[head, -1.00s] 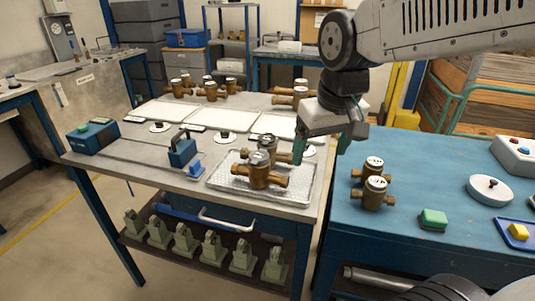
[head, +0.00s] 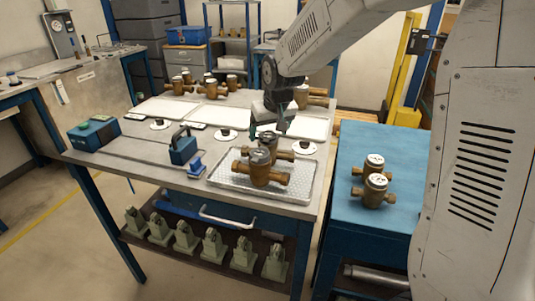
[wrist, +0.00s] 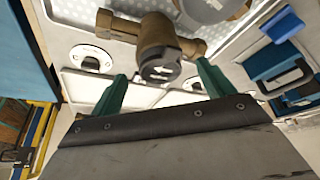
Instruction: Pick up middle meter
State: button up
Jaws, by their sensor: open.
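Two bronze meters with round caps stand side by side on a shallow metal tray (head: 222,178) at the front of the grey bench. The front meter (head: 262,172) partly hides the rear one (head: 281,154). I cannot tell which is the middle meter. My gripper (head: 268,127) is open and empty, above and just behind the rear meter. In the wrist view, a dark-capped bronze meter (wrist: 158,45) lies ahead of the green fingertips (wrist: 163,74), roughly in line with the gap between them. A second meter with a grey cap (wrist: 205,8) is cut off at the top edge.
Two more meters (head: 375,180) stand on the blue table at the right. Several meters (head: 210,88) stand at the back of the bench. White trays (head: 167,108), round discs (head: 159,124) and a blue handled device (head: 183,148) surround the tray. My arm hides the right side.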

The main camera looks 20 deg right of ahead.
aim_at(268, 135)
jog(key=x, duration=0.3)
jog(key=shift+f, duration=0.15)
grip_shut()
jog(key=shift+r, duration=0.25)
